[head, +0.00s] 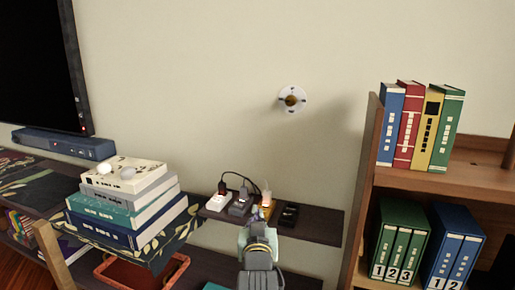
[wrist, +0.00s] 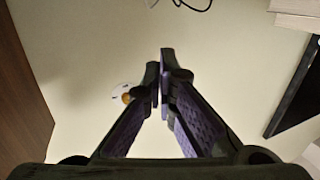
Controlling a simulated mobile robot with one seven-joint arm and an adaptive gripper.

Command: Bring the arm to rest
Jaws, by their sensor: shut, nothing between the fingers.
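My gripper (wrist: 160,72) is shut and empty, its two dark fingers with purple pads meeting at the tips in the wrist view. In the head view my gripper (head: 259,214) is low in the middle, in front of the dark shelf (head: 322,226) along the wall. It overlaps the things on that shelf in the picture; I cannot tell how far it is from them.
A bookcase (head: 367,180) with upright books and binders stands at right. A book stack (head: 120,212) with two white round things is at left, below a screen (head: 38,65). Plugs and a black cable (head: 240,176) lie on the shelf. A white wall disc (head: 292,90) is above.

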